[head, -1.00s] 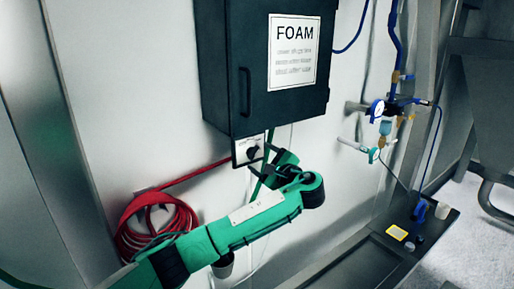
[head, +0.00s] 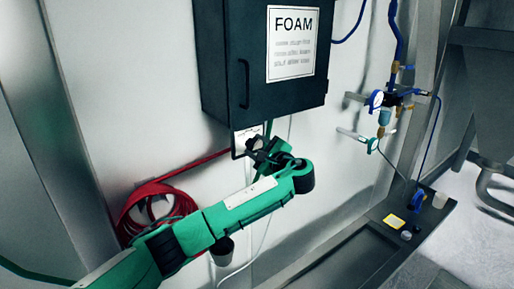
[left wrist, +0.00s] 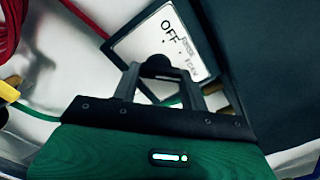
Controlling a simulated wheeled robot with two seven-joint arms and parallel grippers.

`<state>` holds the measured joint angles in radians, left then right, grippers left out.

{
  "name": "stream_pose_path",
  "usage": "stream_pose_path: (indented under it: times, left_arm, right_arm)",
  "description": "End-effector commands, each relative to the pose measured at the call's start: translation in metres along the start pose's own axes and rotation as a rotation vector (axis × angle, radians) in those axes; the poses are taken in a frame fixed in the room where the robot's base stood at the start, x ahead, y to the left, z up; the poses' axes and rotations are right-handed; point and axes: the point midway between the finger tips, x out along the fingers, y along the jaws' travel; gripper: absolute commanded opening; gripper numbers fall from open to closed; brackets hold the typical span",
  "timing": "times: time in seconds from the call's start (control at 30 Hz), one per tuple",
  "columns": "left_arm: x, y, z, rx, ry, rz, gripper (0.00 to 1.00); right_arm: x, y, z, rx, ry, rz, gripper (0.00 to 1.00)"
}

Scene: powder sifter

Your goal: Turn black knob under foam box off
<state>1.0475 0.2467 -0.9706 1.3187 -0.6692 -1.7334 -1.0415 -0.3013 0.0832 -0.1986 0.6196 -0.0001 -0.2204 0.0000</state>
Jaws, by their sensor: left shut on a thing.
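The dark foam box (head: 222,75) with its white FOAM label (head: 293,45) is fixed on the wall. Just under it is a small white switch plate (head: 240,138), whose OFF marking shows on the plate in the left wrist view (left wrist: 150,38). The black knob (left wrist: 160,66) sits on this plate, partly hidden by my fingers. My left gripper (head: 260,150) is at the plate, and in the left wrist view the gripper (left wrist: 168,82) has a finger on each side of the knob, shut on it. My right gripper is not in view.
A coiled red hose (head: 135,215) hangs on the wall at lower left. Blue and brass pipework with a gauge (head: 376,99) stands at the right. A dark tray with small items (head: 394,221) lies below it. Open wall lies between box and pipes.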

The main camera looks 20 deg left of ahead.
Motion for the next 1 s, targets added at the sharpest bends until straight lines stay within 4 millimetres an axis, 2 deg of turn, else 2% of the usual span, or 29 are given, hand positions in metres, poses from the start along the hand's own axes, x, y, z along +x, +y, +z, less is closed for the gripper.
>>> stream_pose_path:
  times: [0.27,1.0]
  left_arm:
    - [0.000,0.004,-0.004,-0.096,0.001,0.001,0.21]
    - [-0.001,0.004,-0.004,-0.762,0.002,0.002,0.21]
  right_arm:
    - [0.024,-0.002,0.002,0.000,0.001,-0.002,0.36]
    - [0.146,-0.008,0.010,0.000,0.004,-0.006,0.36]
